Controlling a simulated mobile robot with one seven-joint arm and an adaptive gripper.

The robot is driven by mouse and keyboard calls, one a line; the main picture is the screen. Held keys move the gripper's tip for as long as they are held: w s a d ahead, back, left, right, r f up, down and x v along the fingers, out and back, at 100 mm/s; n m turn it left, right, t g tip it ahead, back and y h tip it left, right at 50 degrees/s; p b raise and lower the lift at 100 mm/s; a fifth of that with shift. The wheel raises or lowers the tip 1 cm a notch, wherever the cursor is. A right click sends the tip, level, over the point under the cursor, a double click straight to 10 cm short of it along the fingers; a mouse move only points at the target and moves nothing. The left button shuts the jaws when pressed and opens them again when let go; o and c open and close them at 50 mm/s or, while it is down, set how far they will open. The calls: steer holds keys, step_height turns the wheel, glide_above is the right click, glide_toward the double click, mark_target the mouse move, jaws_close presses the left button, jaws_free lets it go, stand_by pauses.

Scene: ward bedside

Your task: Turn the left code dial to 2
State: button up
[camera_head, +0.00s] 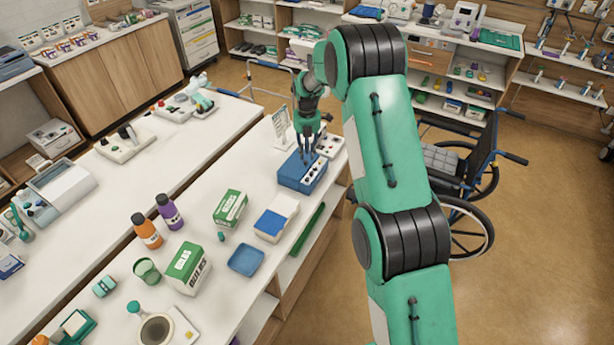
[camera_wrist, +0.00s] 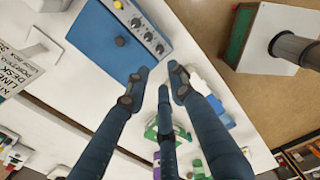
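A blue box (camera_head: 300,174) stands on the white counter in the head view, its panel of small dark dials towards the right. In the wrist view, the box (camera_wrist: 98,45) is at the upper left, with a row of grey dials (camera_wrist: 149,36) on its light panel. I cannot tell which one is the left code dial, and the dial settings are too small to read. My gripper (camera_head: 307,154) is above the box in the head view. In the wrist view, its dark fingers (camera_wrist: 160,76) are spread, with nothing between them, beside the panel and apparently apart from it.
A printed sign (camera_head: 282,128) stands behind the box, and a white panel with dark knobs (camera_head: 328,145) is beside it. A blue-and-white box (camera_head: 276,218) and a green-and-white carton (camera_head: 230,208) stand nearer on the counter. A wheelchair (camera_head: 462,175) is on the floor to the right.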

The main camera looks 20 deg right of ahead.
mark_target(307, 179)
step_height(307, 179, down, 14)
steer(key=shift+r, duration=0.2)
stand_by(0.5)
steer(key=shift+c, duration=0.3)
jaws_close()
